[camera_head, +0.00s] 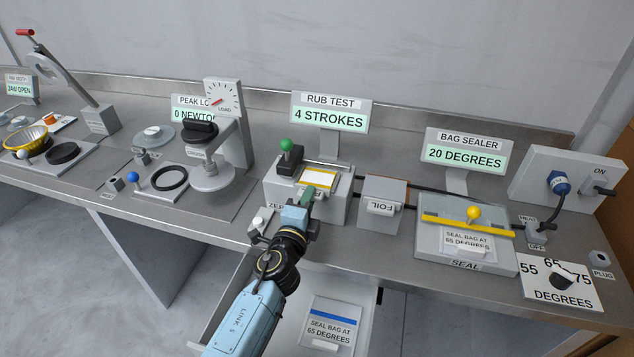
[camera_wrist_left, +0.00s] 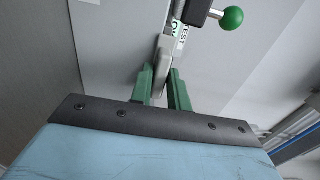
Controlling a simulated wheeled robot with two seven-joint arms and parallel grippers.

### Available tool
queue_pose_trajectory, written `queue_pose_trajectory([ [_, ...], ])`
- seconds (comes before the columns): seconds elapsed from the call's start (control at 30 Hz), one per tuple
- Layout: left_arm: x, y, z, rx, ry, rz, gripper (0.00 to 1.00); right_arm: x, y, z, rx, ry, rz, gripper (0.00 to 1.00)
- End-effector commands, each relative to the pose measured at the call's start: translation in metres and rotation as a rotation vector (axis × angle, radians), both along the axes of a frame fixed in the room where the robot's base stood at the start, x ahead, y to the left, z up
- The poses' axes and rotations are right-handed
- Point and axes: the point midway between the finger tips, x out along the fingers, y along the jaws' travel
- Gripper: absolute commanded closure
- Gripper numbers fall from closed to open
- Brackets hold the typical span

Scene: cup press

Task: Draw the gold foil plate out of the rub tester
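The gold foil plate (camera_head: 318,178) shows as a white panel with a yellow border in the top of the grey rub tester (camera_head: 333,207), under the RUB TEST sign (camera_head: 330,112). My left gripper (camera_head: 307,194) is at the tester's front, its green fingers beside the plate's near edge. In the left wrist view, a pale grey piece (camera_wrist_left: 162,76) sits between the fingertips (camera_wrist_left: 162,88). I cannot tell whether they press on it. The gripper hides the plate's near end in the head view. My right gripper is out of view.
A green-knobbed lever (camera_head: 287,146) stands behind the plate on the left. A FOIL block (camera_head: 383,196) is to the right, then the bag sealer (camera_head: 467,240). The load gauge (camera_head: 222,98) is to the left. An open drawer (camera_head: 285,320) lies below my arm.

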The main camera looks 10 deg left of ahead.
Motion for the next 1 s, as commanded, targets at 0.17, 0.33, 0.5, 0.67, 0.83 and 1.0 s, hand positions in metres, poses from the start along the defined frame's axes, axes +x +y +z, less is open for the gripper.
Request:
queue_pose_trajectory([
  [0.17, -0.0002, 0.0001, 0.0000, 0.000, 0.000, 0.000, 1.00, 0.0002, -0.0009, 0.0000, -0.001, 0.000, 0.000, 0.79],
  [0.33, -0.0002, 0.0001, -0.0001, 0.000, 0.000, 0.000, 1.00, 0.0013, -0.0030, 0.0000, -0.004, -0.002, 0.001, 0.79],
  [0.5, -0.0006, 0.0001, 0.0002, 0.000, 0.000, 0.000, 1.00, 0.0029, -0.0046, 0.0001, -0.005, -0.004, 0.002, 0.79],
  [0.67, -0.0024, 0.0002, 0.0002, 0.000, -0.001, 0.000, 1.00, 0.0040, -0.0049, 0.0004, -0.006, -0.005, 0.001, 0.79],
  [0.83, -0.0050, 0.0002, 0.0005, 0.000, -0.001, 0.000, 1.00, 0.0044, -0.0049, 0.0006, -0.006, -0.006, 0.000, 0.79],
  [1.0, -0.0077, 0.0003, 0.0001, 0.000, 0.000, 0.000, 1.00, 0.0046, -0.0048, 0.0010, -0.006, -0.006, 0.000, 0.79],
])
